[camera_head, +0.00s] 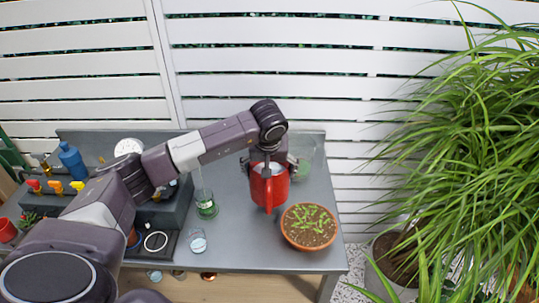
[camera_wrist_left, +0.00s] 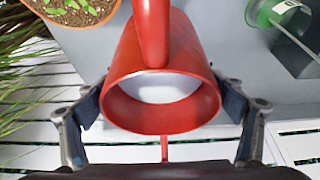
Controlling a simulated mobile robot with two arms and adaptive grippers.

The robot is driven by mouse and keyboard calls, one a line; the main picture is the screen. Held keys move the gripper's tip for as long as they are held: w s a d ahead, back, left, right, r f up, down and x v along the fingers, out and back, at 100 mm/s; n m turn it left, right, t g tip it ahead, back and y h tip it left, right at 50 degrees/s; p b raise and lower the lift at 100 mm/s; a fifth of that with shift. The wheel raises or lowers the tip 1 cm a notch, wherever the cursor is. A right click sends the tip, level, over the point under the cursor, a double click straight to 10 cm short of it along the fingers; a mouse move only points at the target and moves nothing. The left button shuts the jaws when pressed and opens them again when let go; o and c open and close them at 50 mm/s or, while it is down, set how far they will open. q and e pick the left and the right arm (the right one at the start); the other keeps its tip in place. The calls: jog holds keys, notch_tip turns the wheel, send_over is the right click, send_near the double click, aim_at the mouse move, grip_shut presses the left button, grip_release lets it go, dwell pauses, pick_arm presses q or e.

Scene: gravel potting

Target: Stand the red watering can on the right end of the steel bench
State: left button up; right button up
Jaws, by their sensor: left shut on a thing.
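The red watering can (camera_head: 270,191) is upright over the right part of the steel bench (camera_head: 236,248). My left gripper (camera_head: 268,164) is shut on it, with one finger on each side of its body. In the left wrist view the can (camera_wrist_left: 160,116) sits between the fingers (camera_wrist_left: 160,100), its round open top towards the camera. I cannot tell whether its base touches the bench or hangs just above it. My right gripper is not in view.
A terracotta bowl of seedlings (camera_head: 309,227) stands close in front and right of the can. A clear glass vessel (camera_head: 305,158) is behind right. A green-based glass (camera_head: 206,207) and a small glass (camera_head: 198,243) stand left. A large leafy plant (camera_head: 470,130) is beyond the bench's right end.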

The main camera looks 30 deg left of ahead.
pick_arm(q)
jog(key=shift+w+f, duration=0.2)
jog(key=shift+f, duration=0.25)
notch_tip(320, 180, down, 3)
jog(key=shift+p, duration=0.55)
jog(key=shift+f, duration=0.5)
jog(key=o, duration=2)
jog(key=shift+s+f, duration=0.2)
jog(key=shift+s, duration=0.05)
jog(key=shift+c, duration=0.2)
jog(key=shift+d, duration=0.1)
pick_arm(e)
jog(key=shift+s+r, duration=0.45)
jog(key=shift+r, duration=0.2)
pick_arm(q)
jog(key=shift+r, duration=0.1)
jog(key=b+v, duration=0.2)
jog(key=v, duration=0.9)
jog(key=shift+s+d+r, duration=0.1)
jog(key=shift+s+r, duration=0.1)
jog(key=shift+r, duration=0.2)
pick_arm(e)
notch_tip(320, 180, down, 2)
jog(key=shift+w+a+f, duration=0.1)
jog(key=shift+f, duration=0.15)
pick_arm(q)
jog(key=shift+d+f, duration=0.1)
